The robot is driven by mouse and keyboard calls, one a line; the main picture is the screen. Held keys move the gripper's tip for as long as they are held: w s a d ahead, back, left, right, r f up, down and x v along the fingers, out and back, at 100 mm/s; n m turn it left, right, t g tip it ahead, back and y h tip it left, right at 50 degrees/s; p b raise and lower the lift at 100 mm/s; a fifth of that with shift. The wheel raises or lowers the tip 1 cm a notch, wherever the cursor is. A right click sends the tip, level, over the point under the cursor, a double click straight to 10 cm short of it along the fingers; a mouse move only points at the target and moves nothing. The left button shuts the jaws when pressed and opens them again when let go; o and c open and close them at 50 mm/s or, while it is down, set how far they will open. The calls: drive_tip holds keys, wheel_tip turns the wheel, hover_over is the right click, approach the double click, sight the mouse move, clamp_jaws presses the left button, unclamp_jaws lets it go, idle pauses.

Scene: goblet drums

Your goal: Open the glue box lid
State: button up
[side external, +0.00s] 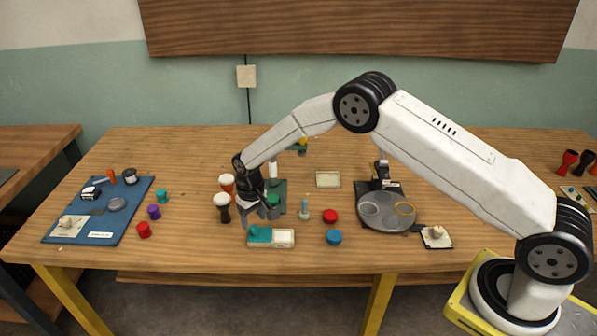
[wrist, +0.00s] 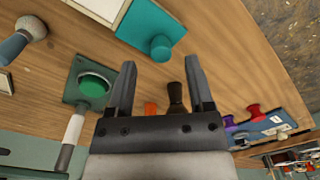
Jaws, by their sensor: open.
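The glue box (side external: 284,238) lies near the table's front edge, with a teal half on the left and a pale half on the right. The teal lid (side external: 260,234) has a round knob and looks flat and closed. In the wrist view the teal lid (wrist: 143,24) is at the top, its knob (wrist: 160,48) lined up between my fingertips and seemingly just past them. The pale half (wrist: 98,8) is cut by the top edge. My gripper (side external: 262,214) is open and empty above and behind the lid; its fingers (wrist: 160,64) also show apart in the wrist view.
Two goblet drums (side external: 222,203) stand just left of my gripper. A green pad with a green round piece (wrist: 92,86) lies behind the box.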

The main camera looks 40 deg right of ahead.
sight(255, 226)
drive_tip(key=shift+r, duration=2.55)
drive_tip(key=shift+d, duration=0.1)
drive_tip(key=s+d+r+t, duration=0.1)
drive_tip(key=s+d+r, duration=0.4)
drive_tip(key=s+r, duration=0.55)
drive_tip(key=s+d+t, duration=0.1)
drive_tip(key=s+d, duration=0.2)
drive_tip(key=s, duration=1.4)
drive_tip(key=shift+s+r+t, duration=0.2)
drive_tip(key=shift+s+t, duration=0.05)
drive_tip(key=shift+t, duration=0.05)
